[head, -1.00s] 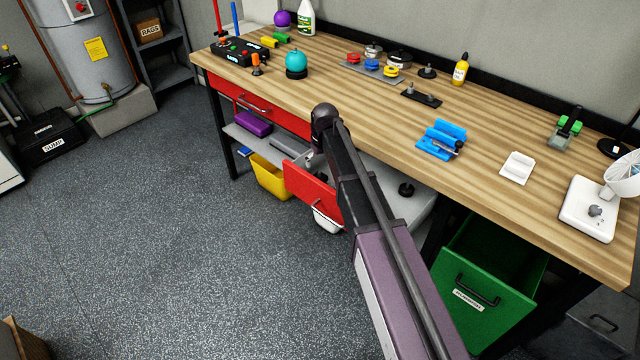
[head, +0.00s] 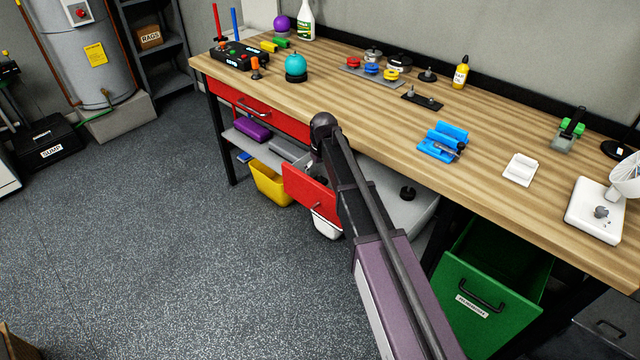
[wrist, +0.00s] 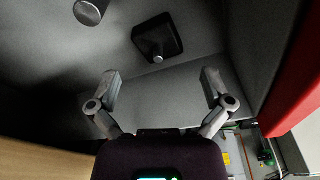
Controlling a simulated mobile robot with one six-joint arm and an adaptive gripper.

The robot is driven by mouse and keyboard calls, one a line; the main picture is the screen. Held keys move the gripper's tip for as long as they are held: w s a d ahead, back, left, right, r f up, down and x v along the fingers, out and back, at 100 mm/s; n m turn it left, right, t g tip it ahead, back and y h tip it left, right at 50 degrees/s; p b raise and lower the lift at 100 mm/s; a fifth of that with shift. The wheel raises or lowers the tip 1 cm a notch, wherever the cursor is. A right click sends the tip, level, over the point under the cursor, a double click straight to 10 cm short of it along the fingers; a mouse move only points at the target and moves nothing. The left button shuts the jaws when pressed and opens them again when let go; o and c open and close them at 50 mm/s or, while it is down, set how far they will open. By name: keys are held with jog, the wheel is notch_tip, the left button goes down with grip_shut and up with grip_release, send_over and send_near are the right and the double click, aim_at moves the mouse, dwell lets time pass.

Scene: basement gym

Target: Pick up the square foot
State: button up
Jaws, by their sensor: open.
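The square foot (wrist: 158,36) is a dark square pad with a short metal stem, seen in the wrist view on a grey surface. My gripper (wrist: 162,78) is open, its two fingers spread and empty. In the wrist picture the foot is above the gap between the fingertips, apart from both. In the head view my arm hides the gripper and the square foot, beside the lower open red drawer (head: 309,190).
A round metal end (wrist: 89,11) shows near the foot. A red panel (wrist: 292,75) is close on the right of the wrist view. The workbench (head: 365,125) overhangs the area. A green drawer (head: 490,305) stands open; the floor (head: 180,260) at left is clear.

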aim_at(319, 176)
jog(key=shift+w+a+f+b, duration=0.1)
jog(key=shift+w+f+b, duration=0.05)
jog(key=shift+f+b, duration=1)
jog(key=shift+w+f+b, duration=0.1)
jog(key=shift+f+b, duration=0.95)
jog(key=shift+f, duration=0.15)
jog(key=c, duration=1)
